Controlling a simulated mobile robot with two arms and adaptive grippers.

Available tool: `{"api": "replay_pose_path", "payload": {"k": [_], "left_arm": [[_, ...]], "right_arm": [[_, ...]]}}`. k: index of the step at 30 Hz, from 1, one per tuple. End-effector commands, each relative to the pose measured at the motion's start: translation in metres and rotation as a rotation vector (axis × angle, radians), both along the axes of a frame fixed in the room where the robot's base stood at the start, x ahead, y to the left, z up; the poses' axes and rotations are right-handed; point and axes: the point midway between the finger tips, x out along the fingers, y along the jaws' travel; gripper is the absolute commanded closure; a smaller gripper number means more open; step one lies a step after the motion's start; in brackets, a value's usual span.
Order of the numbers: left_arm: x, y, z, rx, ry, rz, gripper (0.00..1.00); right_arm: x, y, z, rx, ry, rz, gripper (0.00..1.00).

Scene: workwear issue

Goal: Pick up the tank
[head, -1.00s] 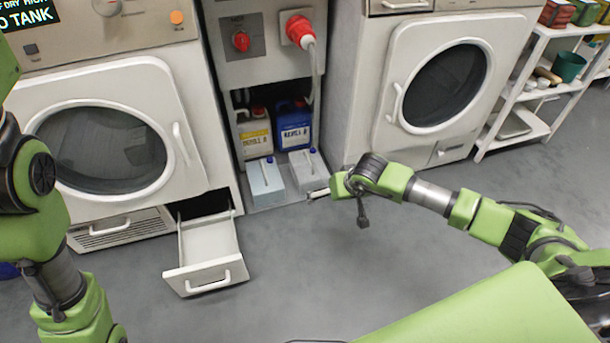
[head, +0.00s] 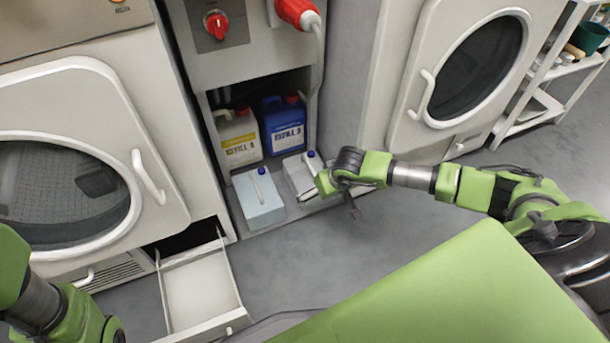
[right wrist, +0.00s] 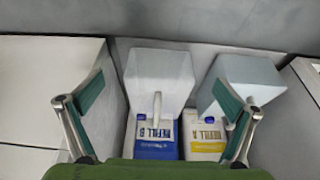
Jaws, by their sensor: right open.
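Two box-shaped tanks with blue caps and top handles stand on the bay floor between the machines. The pale blue tank (head: 261,200) is on the left in the head view; the grey-white tank (head: 297,172) is on the right. In the right wrist view the grey-white tank (right wrist: 158,68) is left of centre and the pale blue tank (right wrist: 250,72) is right. My right gripper (right wrist: 158,100) is open, its fingers spread to either side of the grey-white tank's handle. I cannot tell whether it touches. In the head view my gripper (head: 318,188) hides part of that tank. My left gripper is out of view.
Behind the tanks stand a yellow-labelled white canister (head: 238,140) and a blue canister (head: 284,126). An open, empty-looking drawer (head: 196,292) juts out at lower left. Machines with round doors flank the bay. A red plug (head: 297,12) and its cable hang above. Grey floor is clear in front.

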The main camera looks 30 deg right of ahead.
Motion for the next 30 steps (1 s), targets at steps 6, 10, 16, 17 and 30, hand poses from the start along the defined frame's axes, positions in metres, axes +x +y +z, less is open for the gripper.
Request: {"api": "replay_pose_path", "payload": {"k": [6,10,16,17,30], "left_arm": [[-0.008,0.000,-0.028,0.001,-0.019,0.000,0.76],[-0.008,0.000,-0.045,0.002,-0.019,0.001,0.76],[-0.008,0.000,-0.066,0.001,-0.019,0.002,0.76],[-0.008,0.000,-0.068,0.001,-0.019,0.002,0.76],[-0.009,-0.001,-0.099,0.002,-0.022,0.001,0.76]], "right_arm": [[0.045,-0.001,-0.006,0.004,-0.007,-0.003,0.00],[0.070,-0.003,-0.006,0.004,-0.006,-0.003,0.00],[0.102,-0.005,-0.004,0.003,-0.005,-0.002,0.00],[0.105,-0.005,-0.004,0.002,-0.004,-0.001,0.00],[0.124,-0.006,-0.031,0.003,-0.001,-0.001,0.00]]}}
